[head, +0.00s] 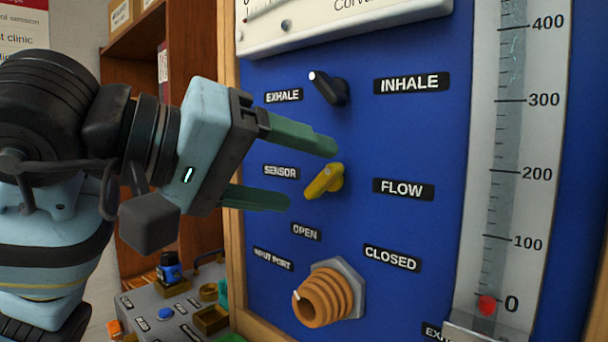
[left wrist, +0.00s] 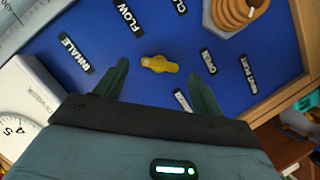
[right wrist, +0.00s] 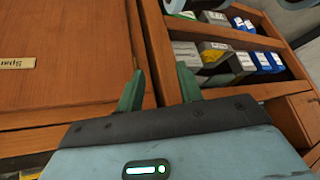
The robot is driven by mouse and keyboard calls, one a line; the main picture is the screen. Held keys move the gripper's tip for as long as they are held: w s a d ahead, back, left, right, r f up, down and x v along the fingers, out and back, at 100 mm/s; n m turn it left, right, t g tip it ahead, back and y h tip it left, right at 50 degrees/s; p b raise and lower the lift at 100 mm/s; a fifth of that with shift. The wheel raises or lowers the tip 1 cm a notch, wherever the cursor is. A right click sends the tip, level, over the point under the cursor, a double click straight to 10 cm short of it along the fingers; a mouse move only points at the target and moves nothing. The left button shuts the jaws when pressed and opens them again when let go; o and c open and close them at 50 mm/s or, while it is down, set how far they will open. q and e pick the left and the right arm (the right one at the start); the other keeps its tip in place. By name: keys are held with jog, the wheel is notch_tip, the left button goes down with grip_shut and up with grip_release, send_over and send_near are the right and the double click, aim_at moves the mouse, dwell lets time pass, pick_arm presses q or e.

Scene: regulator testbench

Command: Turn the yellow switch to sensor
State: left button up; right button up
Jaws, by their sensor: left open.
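The yellow switch (head: 325,181) sits on the blue panel (head: 400,140) between the SENSOR label (head: 281,172) on its left and the FLOW label (head: 403,188) on its right. Its handle slants from lower left to upper right. My left gripper (head: 311,175) is open, its green fingers one above and one below the switch. In the left wrist view, the yellow switch (left wrist: 160,64) shows between the fingertips, and I see no finger touching it. My right gripper (right wrist: 160,72) is open and empty in the right wrist view, away from the panel.
Above the switch is a black knob (head: 328,88) between EXHALE and INHALE. Below is an orange ribbed port (head: 325,296). A scale tube (head: 510,150) stands at the right. A grey bench box (head: 150,310) sits lower left. My right gripper faces wooden furniture and shelves with boxes (right wrist: 215,55).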

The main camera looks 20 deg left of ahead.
aim_at(324, 181)
pick_arm(q)
jog(key=shift+x, duration=1.15)
pick_arm(e)
jog(key=shift+w, duration=0.15)
jog(key=shift+w, duration=0.1)
pick_arm(q)
jog(key=shift+c, duration=0.7)
jog(key=c, duration=0.9)
jog(key=shift+o, duration=0.2)
pick_arm(e)
jog(key=shift+w, duration=0.1)
